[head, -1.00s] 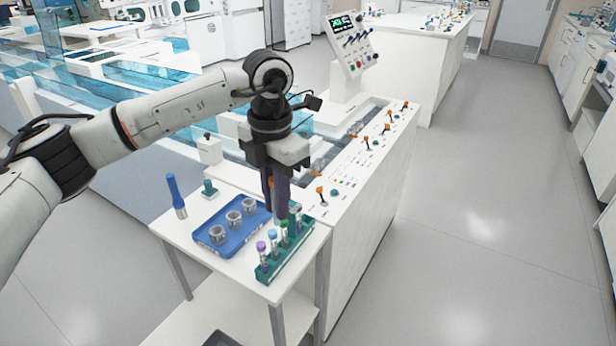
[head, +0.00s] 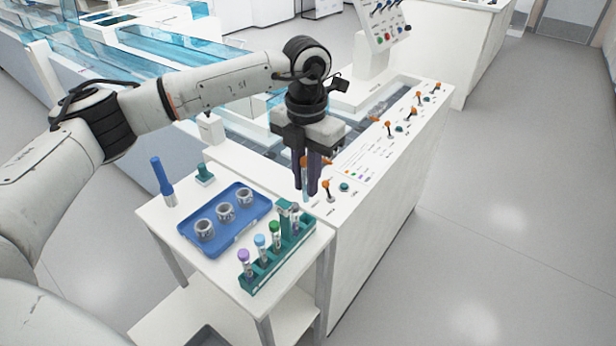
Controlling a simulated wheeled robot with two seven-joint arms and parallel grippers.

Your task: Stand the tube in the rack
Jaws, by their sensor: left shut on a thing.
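The green rack (head: 268,279) stands at the front right of the small white table. It holds upright tubes with a purple cap (head: 244,256), a light blue cap (head: 260,241) and a green cap (head: 275,227), and a dark-capped one at its far end. My left gripper (head: 311,192) points down beyond the rack's far end. It is shut on a tube with an orange cap (head: 304,161), which looks upright; the fingers partly hide it. I cannot tell the exact gap between tube and rack. My right gripper is out of view.
A blue tray (head: 212,250) with grey ring-shaped pieces lies left of the rack. A blue pen-like tool (head: 162,178) and a small green block (head: 204,174) stand behind it. The white track bench (head: 385,215) with orange-tipped levers adjoins the table.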

